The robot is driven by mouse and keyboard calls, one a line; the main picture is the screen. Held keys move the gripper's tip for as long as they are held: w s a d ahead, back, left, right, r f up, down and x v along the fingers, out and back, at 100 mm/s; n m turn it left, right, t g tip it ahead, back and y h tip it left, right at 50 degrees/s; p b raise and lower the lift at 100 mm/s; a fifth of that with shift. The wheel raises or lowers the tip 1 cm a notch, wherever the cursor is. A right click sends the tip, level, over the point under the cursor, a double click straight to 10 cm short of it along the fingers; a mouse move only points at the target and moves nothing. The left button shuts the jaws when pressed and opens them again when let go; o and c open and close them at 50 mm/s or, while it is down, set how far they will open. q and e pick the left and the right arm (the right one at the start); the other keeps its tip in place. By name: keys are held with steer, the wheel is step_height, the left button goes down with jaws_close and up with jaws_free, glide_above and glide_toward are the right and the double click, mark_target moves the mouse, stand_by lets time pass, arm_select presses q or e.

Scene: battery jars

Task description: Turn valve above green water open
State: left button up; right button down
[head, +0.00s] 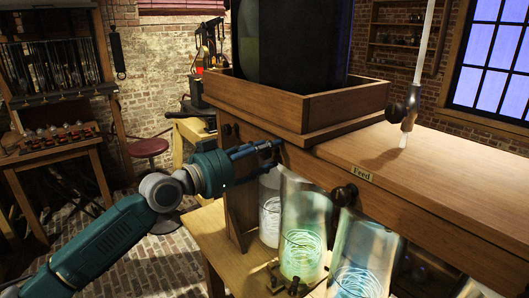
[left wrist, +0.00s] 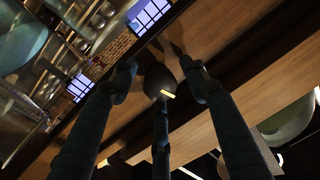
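The jar of green water (head: 303,245) stands under the wooden cabinet, between a pale jar (head: 270,218) and a jar of blue water (head: 362,262). My left gripper (head: 268,150) reaches the cabinet front above the green jar and hides that part of the panel. In the left wrist view its dark fingers (left wrist: 160,84) are spread around a dark round valve knob (left wrist: 156,80). Gaps show between the side fingers and the knob; contact with the lower finger is unclear. Another knob (head: 345,194) is on the panel above the blue jar. My right gripper is out of view.
A "Feed" label (head: 362,174) is on the cabinet front. A wooden tray (head: 340,105) holding a large dark vessel (head: 290,45) sits on the cabinet. A pale tube with a dark valve (head: 404,106) rises at the right. A red stool (head: 147,147) stands back left.

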arm_select(q)
steer(key=c, duration=0.9)
steer(key=shift+n, duration=0.4)
steer(key=n+p, duration=0.1)
steer(key=n, duration=0.1)
steer(key=shift+r+n, duration=0.1)
steer(key=shift+n, duration=0.2)
steer(key=n+p, duration=0.1)
steer(key=n, duration=0.2)
steer(key=shift+n+p, duration=0.3)
steer(key=shift+p, duration=0.05)
steer(key=n+p, duration=0.1)
steer(key=n, duration=0.2)
steer(key=shift+r+g+p, duration=0.1)
steer(key=shift+g+p, duration=0.2)
steer(key=shift+p, duration=0.05)
steer(key=shift+n+g+p, duration=0.3)
steer(key=shift+n+p, duration=0.6)
steer(key=shift+n, duration=1.1)
steer(key=o, duration=1.1)
steer(key=shift+a+f, duration=0.1)
steer(key=shift+f, duration=0.1)
